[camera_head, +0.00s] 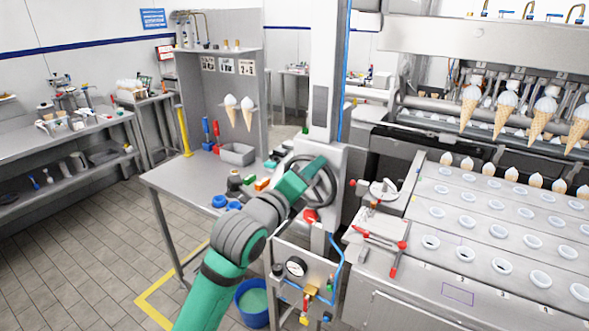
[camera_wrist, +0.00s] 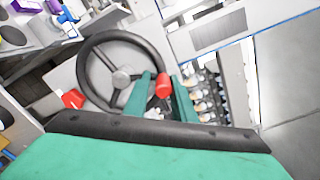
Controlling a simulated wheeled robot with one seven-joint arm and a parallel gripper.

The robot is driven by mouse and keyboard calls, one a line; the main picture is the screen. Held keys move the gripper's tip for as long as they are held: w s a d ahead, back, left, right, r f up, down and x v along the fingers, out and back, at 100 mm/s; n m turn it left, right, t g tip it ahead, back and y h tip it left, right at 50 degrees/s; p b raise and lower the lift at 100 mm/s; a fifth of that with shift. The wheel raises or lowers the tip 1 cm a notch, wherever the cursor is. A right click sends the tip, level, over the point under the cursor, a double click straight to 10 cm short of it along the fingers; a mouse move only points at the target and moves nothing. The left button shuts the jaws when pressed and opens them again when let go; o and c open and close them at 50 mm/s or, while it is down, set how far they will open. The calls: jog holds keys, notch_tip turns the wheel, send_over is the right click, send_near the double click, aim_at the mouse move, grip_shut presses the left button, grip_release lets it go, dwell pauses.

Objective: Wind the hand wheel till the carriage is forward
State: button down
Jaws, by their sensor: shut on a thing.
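The black hand wheel (camera_wrist: 87,72) with a grey hub and spokes fills the upper left of the wrist view. It also shows in the head view on the grey column, its rim (camera_head: 333,187) partly behind my arm. A red handle (camera_wrist: 163,86) sits at the right side of the wheel's rim. My gripper (camera_wrist: 163,78) is shut on this red handle, with a green finger on each side. In the head view my gripper covers part of the wheel. A row of cones (camera_head: 500,110) hangs in the machine at the right; which part is the carriage I cannot tell.
A red knob (camera_wrist: 73,98) stands left below the wheel. Below the column is a panel with a gauge (camera_head: 295,267). A bench (camera_head: 175,183) with a grey bin (camera_head: 237,154) stands left. A plate with several holes (camera_head: 470,215) lies right. A blue bucket (camera_head: 252,303) stands on the floor.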

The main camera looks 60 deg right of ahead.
jog(key=shift+s+r+m, duration=0.3)
jog(key=shift+s+m, duration=0.1)
jog(key=shift+s, duration=0.1)
jog(key=c, duration=1.6)
grip_release()
jog(key=shift+a, duration=0.1)
jog(key=shift+c, duration=0.2)
jog(key=shift+f, duration=0.1)
jog(key=shift+w+f, duration=0.1)
jog(key=a, duration=1)
jog(key=shift+w+a, duration=0.25)
jog(key=shift+a, duration=0.15)
